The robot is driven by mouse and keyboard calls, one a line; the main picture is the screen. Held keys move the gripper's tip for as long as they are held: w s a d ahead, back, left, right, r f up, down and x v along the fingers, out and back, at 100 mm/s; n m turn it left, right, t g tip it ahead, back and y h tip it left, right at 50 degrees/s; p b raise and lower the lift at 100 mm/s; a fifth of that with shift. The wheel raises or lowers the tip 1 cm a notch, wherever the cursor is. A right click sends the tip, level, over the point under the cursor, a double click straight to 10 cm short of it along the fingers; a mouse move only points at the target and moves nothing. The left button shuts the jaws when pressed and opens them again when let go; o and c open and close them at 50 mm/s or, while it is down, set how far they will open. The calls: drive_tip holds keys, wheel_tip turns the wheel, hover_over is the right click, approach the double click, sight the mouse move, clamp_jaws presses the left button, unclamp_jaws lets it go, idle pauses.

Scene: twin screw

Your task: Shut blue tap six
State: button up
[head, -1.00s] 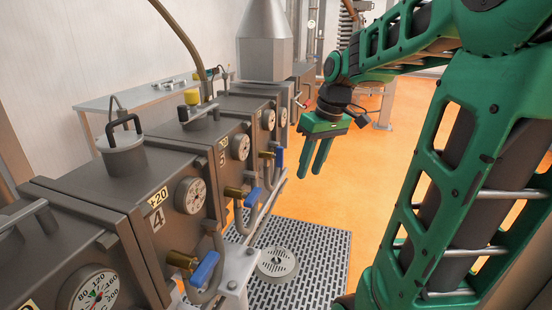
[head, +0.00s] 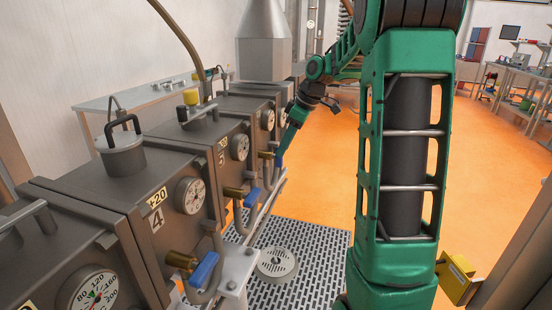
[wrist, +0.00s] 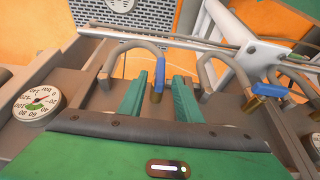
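The third blue tap (head: 278,159) in the row, beyond the boxes marked 4 and 5, is partly hidden by my gripper (head: 282,153) in the head view. Its number is not readable. In the wrist view its blue handle (wrist: 159,74) stands between the two green fingers of my gripper (wrist: 158,84), pointing away from the box. The fingers are open, one on each side, with gaps showing; whether either touches the handle I cannot tell. The brass stem is below the handle.
Nearer blue taps hang at box 5 (head: 251,198) and box 4 (head: 205,270). Another blue tap (wrist: 268,89) is to the right in the wrist view, between curved grey pipes. A dial gauge (wrist: 38,103) is at left. A perforated floor plate (head: 325,250) lies below.

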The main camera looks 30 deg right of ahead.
sight(279, 167)
drive_tip(key=shift+x, duration=2.3)
